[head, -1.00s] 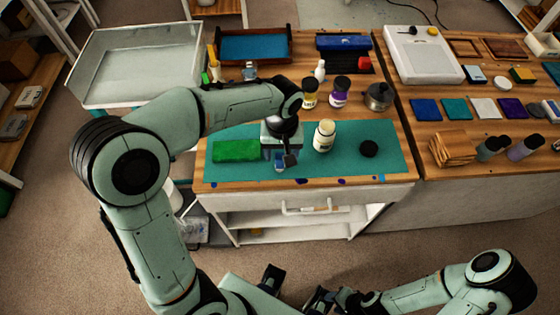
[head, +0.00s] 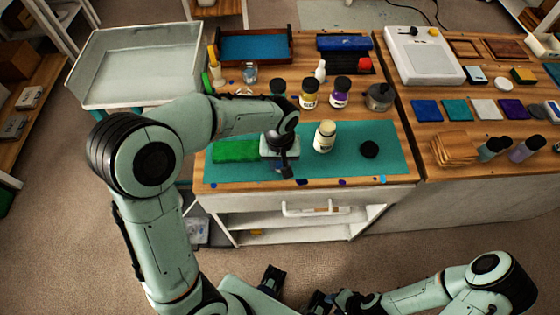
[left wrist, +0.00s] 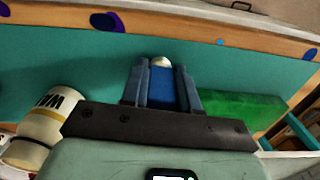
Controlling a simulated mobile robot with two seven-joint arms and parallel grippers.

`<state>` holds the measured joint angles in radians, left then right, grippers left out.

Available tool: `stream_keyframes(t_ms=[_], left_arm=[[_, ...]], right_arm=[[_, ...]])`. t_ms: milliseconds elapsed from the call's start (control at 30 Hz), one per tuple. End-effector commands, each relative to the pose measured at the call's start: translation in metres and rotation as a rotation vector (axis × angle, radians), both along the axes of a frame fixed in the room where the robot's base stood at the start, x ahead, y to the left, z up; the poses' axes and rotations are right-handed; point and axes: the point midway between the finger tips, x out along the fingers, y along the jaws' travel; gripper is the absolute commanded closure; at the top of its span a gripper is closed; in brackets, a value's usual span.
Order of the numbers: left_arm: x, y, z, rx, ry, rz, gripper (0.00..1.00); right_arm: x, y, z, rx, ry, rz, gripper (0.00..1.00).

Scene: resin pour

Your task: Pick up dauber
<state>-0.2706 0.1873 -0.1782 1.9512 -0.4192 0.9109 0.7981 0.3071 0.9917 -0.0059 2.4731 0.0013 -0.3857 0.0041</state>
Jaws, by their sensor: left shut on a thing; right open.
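The dauber (left wrist: 161,75), blue with a pale rounded tip, sits between the two fingers of my left gripper (left wrist: 161,85) in the left wrist view. The fingers are shut on it. In the head view my left gripper (head: 285,170) is over the front of the teal mat (head: 395,165), right of the green slab (head: 236,150); the dauber is hard to make out there. My right gripper (head: 296,291) is open and empty at the bottom of the head view, away from the table.
A cream labelled bottle (head: 324,137) stands on the mat close right of my left gripper, with a black disc (head: 369,149) further right. Dark-capped bottles (head: 310,94) and a metal pot (head: 379,97) stand behind. Paint spots mark the table's front edge.

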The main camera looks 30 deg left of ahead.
Motion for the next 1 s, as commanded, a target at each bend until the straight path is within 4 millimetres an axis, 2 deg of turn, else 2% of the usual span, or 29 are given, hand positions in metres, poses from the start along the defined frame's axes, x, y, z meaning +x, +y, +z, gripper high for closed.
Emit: stream_keyframes(t_ms=[267, 467, 567, 900, 1000], left_arm=[[0.0, 0.0, 0.004, 0.0, -0.001, 0.0, 1.0], [0.001, 0.0, 0.028, -0.001, -0.006, -0.001, 1.0], [0.001, 0.0, 0.049, -0.001, -0.006, -0.001, 1.0], [0.001, -0.001, 0.148, -0.002, -0.008, -0.001, 1.0], [0.001, 0.0, 0.169, -0.002, -0.005, -0.001, 1.0]], right_arm=[[0.0, 0.0, 0.001, 0.0, 0.0, 0.0, 0.57], [0.002, 0.0, 0.004, 0.0, -0.002, 0.0, 0.57], [0.003, 0.0, 0.007, 0.0, -0.003, 0.0, 0.57], [0.011, 0.0, 0.024, 0.0, -0.013, 0.0, 0.57], [0.014, 0.0, 0.028, 0.0, -0.016, 0.0, 0.57]])
